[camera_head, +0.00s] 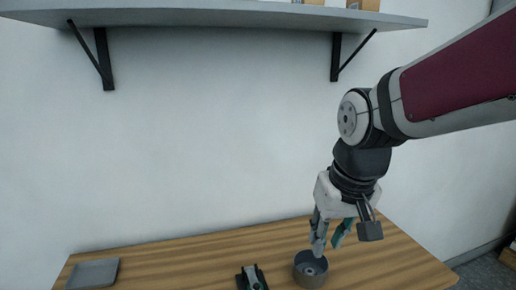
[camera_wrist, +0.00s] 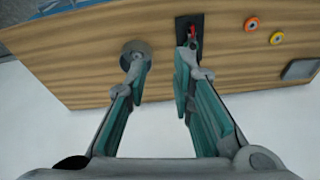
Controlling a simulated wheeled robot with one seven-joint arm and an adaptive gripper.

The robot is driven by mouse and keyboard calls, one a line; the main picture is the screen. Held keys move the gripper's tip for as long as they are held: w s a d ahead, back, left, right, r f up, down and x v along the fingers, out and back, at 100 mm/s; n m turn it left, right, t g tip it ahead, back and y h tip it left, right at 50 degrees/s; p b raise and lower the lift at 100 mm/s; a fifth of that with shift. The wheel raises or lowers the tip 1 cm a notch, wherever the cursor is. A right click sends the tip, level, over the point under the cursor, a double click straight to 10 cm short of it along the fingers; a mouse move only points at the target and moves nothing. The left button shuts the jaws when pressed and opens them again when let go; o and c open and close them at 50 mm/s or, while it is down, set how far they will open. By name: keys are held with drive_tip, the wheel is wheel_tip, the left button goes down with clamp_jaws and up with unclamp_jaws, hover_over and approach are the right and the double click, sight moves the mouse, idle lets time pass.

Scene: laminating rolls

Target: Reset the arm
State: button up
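My gripper (camera_head: 331,238) hangs from my arm over the right part of the wooden table, fingers pointing down. In the wrist view my gripper (camera_wrist: 165,75) has its two teal-and-grey fingers spread apart with nothing between them, so it is open and empty. A round grey cup (camera_head: 310,274) stands on the table just below the fingers in the head view. In the wrist view the cup (camera_wrist: 134,47) is partly hidden behind the left finger.
A black device (camera_head: 252,279) with a red part (camera_wrist: 192,33) lies beside the cup on the table (camera_head: 190,264). A wall shelf (camera_head: 220,14) is overhead.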

drive_tip(key=s+d+r+t, duration=0.1)
drive_tip(key=s+d+r, duration=0.1)
drive_tip(key=s, duration=0.4)
drive_tip(key=s+d+r+m+t, duration=0.1)
drive_tip(key=s+d+r, duration=0.1)
drive_tip(key=s+d, duration=0.2)
drive_tip(key=shift+s+d+t+h, duration=0.3)
drive_tip(key=shift+s, duration=1.05)
